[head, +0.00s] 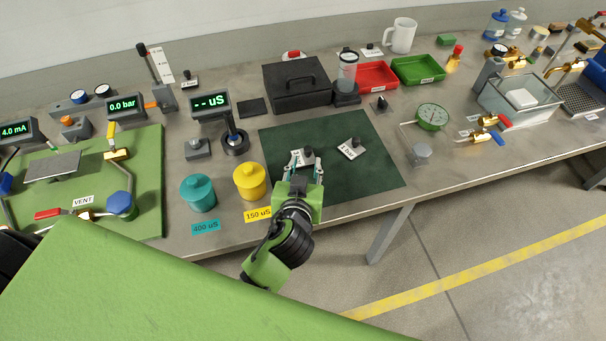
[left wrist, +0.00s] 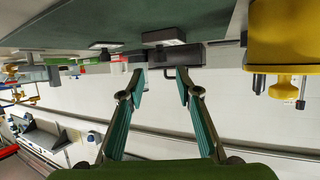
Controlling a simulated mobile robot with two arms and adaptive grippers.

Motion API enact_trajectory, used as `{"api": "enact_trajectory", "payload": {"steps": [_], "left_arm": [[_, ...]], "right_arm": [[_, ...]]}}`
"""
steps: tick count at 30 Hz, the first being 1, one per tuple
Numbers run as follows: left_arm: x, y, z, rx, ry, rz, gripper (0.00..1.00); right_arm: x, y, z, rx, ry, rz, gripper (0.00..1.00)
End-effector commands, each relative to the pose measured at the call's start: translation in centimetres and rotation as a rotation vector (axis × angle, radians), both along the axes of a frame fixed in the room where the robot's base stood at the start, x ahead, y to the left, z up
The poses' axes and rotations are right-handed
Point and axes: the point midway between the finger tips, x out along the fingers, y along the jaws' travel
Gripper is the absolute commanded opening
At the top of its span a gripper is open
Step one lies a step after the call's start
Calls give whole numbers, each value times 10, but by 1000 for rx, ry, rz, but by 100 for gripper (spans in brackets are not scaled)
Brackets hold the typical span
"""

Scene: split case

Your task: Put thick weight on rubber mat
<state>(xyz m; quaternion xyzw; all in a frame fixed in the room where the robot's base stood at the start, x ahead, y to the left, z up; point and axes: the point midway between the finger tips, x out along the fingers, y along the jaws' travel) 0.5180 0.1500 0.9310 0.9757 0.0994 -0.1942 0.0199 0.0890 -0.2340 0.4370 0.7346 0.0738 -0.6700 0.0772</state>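The dark green mat (head: 375,165) lies flat on the bench; it appears along the top of the upside-down left wrist view (left wrist: 110,28). Two small pale-plated blocks with dark knobs sit on it, a left block (head: 308,152) and a right block (head: 352,149). I cannot tell whether either is the thick weight. My left gripper (head: 304,168) is over the mat's near part, close to the left block, which it partly covers. In the left wrist view (left wrist: 161,74) its fingers are apart with nothing between them. My right gripper is not in view.
A small black pad (head: 252,108) lies behind the mat, beside a black case (head: 296,88). Yellow (head: 250,180) and teal (head: 198,192) pots stand left of the gripper. The mat's right part is clear.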

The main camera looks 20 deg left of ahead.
Motion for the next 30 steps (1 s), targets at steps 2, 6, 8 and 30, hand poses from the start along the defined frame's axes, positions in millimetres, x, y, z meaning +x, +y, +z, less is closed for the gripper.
{"api": "enact_trajectory", "payload": {"steps": [2,6,8,30], "left_arm": [[-13,-2,4,-2,1,2,31],[-29,-6,11,-1,1,0,31],[-33,-7,13,-1,0,0,31],[-36,-7,16,1,-1,1,31]], "right_arm": [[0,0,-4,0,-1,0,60],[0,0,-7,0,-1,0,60],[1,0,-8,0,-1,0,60],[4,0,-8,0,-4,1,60]]}}
